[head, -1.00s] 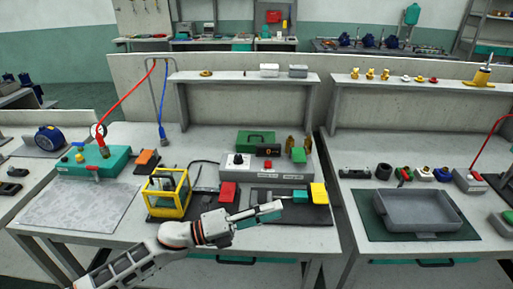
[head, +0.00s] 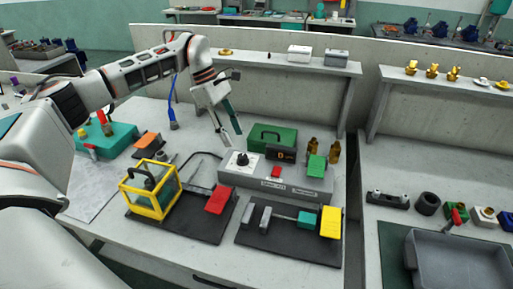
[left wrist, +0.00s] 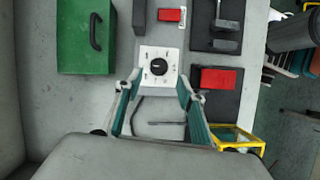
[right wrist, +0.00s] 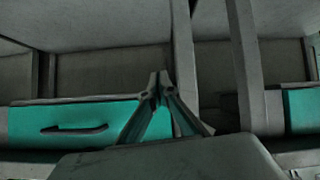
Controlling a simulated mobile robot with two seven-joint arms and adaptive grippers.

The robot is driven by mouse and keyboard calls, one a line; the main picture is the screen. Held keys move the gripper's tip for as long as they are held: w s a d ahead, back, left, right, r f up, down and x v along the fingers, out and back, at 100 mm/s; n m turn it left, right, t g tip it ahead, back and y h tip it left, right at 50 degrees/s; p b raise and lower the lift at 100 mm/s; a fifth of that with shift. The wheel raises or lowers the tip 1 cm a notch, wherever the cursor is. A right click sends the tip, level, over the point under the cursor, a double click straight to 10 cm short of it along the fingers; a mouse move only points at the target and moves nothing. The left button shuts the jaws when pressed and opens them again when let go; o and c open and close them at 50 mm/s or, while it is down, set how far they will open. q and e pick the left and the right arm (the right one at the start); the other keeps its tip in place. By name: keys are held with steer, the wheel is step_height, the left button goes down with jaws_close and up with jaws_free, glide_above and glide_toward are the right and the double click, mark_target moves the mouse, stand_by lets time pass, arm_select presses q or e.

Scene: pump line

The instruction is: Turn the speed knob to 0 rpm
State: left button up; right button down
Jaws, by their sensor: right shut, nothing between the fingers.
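The black speed knob (head: 242,158) sits on a white dial plate on the grey control box (head: 300,190). The knob also shows in the left wrist view (left wrist: 160,65), with small marks around it; its setting is too small to read. A dark display (head: 281,153) with an orange character stands beside it. My left gripper (head: 231,137) is above and slightly left of the knob in the head view. In the left wrist view its open fingers (left wrist: 158,83) frame the dial from both sides, apart from the knob. My right gripper (right wrist: 157,87) is shut and empty, facing the bench's underside and a teal drawer (right wrist: 75,128).
A green case (head: 272,138) stands behind the control box, with a red button (head: 276,172) on the box. A yellow-framed guard (head: 150,188) and red block (head: 218,200) are front left. Brown bottles (head: 335,151) stand at right. A shelf (head: 290,61) runs behind.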

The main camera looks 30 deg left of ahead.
mark_target(241, 155)
arm_select(q)
steer(key=x, duration=0.7)
steer(key=shift+a+f, duration=0.1)
steer(key=shift+f, duration=0.15)
steer(key=shift+c, duration=0.3)
steer(key=c, duration=1)
